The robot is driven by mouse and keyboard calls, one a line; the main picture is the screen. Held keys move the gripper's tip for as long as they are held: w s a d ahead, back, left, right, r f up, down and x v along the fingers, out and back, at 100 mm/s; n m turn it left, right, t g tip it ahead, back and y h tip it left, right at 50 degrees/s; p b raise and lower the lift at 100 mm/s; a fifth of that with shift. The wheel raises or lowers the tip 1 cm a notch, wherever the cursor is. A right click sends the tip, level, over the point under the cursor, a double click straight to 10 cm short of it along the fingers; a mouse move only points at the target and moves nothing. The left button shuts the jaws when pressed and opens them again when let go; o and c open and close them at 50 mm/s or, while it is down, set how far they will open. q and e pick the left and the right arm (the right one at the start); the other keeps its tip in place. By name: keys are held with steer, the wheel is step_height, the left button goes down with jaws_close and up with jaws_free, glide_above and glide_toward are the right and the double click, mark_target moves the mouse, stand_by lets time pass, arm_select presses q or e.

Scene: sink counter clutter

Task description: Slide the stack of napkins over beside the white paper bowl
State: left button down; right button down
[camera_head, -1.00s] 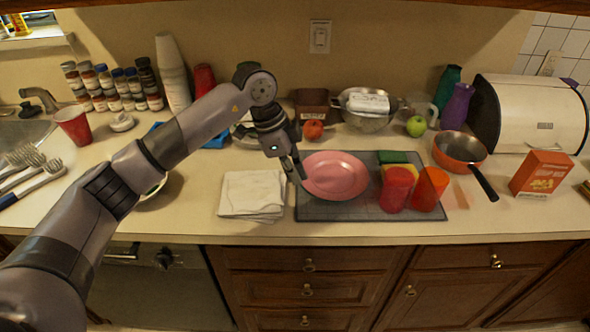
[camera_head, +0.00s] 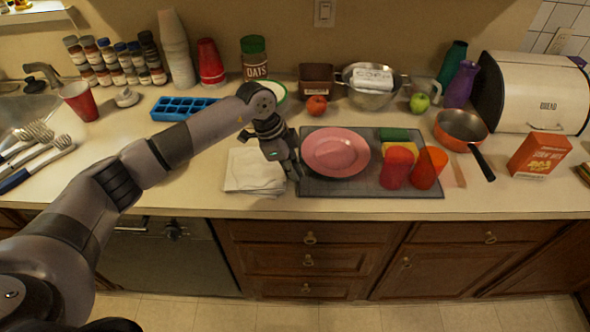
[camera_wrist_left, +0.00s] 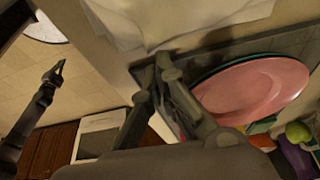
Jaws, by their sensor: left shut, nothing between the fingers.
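The stack of white napkins (camera_head: 250,172) lies on the counter left of the grey mat. My left gripper (camera_head: 294,174) is shut and empty, pointing down at the stack's right edge, by the mat's left border; I cannot tell if it touches the napkins. In the left wrist view its fingers (camera_wrist_left: 165,85) are together, with the napkins (camera_wrist_left: 180,18) just beyond. A white bowl with a green inside (camera_head: 278,92) shows partly behind my left arm; I cannot tell if it is the paper bowl. A dark gripper, likely my right (camera_wrist_left: 55,75), is over the floor.
A pink plate (camera_head: 335,152), a red cup (camera_head: 397,168) and an orange cup (camera_head: 428,168) stand on the mat (camera_head: 345,190). A blue ice tray (camera_head: 180,108) lies behind my arm.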

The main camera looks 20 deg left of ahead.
mark_target(244, 175)
arm_select(q)
steer(key=s+a, duration=0.1)
steer(key=a, duration=0.3)
steer(key=a+p, duration=0.1)
steer(key=a, duration=0.3)
steer(key=s+a, duration=0.1)
steer(key=a, duration=0.3)
steer(key=shift+s+a, duration=0.25)
steer(key=shift+s, duration=0.1)
steer(key=shift+a, duration=0.35)
